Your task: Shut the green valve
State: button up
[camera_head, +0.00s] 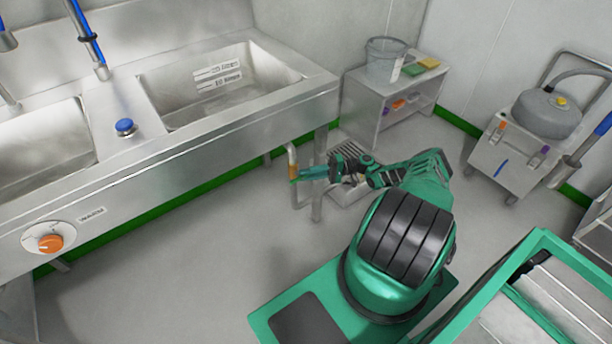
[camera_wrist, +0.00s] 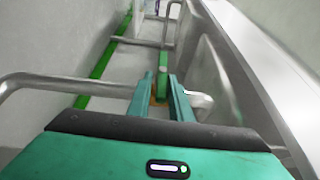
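The green valve shows as a green lever (camera_wrist: 163,74) on a brass-coloured body in the wrist view, straight ahead of my fingers. In the head view, the valve's brass-coloured body (camera_head: 293,163) is on a pipe below the front right part of the sink; my gripper partly hides its lever. My gripper (camera_head: 300,174) reaches left to the valve, its tips right at it. In the wrist view, my two fingers (camera_wrist: 161,84) are apart, with the lever in line with the gap between them. I cannot tell whether either finger touches it.
The steel sink (camera_head: 200,148) overhangs the valve, with pipes and legs close by. A floor grate (camera_head: 345,190) lies behind my arm. A low cabinet (camera_head: 375,112) holds a clear bucket (camera_head: 384,62). A cart (camera_head: 510,160) stands at right. Floor left of my base is clear.

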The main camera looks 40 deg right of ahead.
jog(key=o, duration=0.3)
jog(key=shift+f, duration=0.15)
jog(key=shift+d, duration=0.15)
jog(key=v, duration=1)
jog(key=shift+d, duration=0.3)
jog(key=shift+s, duration=0.15)
